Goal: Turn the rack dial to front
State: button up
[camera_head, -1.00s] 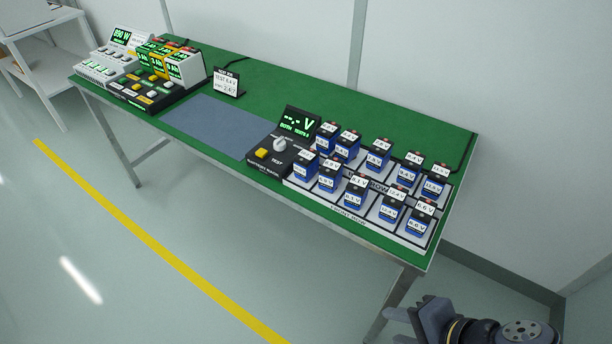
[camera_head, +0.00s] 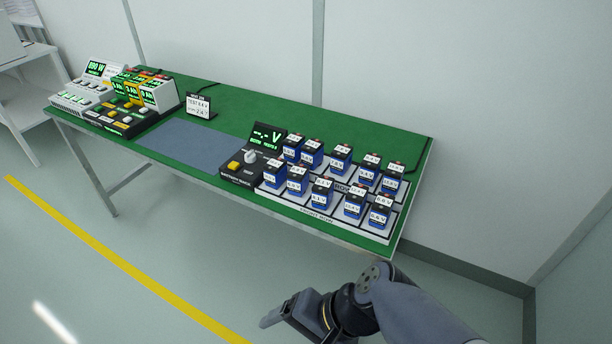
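The rack dial (camera_head: 250,156) is a pale round knob on a black tester box (camera_head: 238,176) near the front edge of the green table. The box has a yellow button (camera_head: 234,165) left of the dial and a raised display with green characters behind it. The dial's pointing direction is too small to read. My gripper (camera_head: 272,322) is low in front of the table, over the floor, well apart from the dial. It is seen from the side, so its finger gap cannot be made out.
Several blue batteries with voltage labels stand in two rows on a white rack (camera_head: 300,208) right of the tester. A grey mat (camera_head: 190,146) lies left of it, with a small sign (camera_head: 199,106) behind. Other devices (camera_head: 118,122) fill the table's left end. Floor in front is clear.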

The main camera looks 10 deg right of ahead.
aim_at(251, 157)
jog(key=i+j+z, duration=0.65)
jog(key=j, duration=0.1)
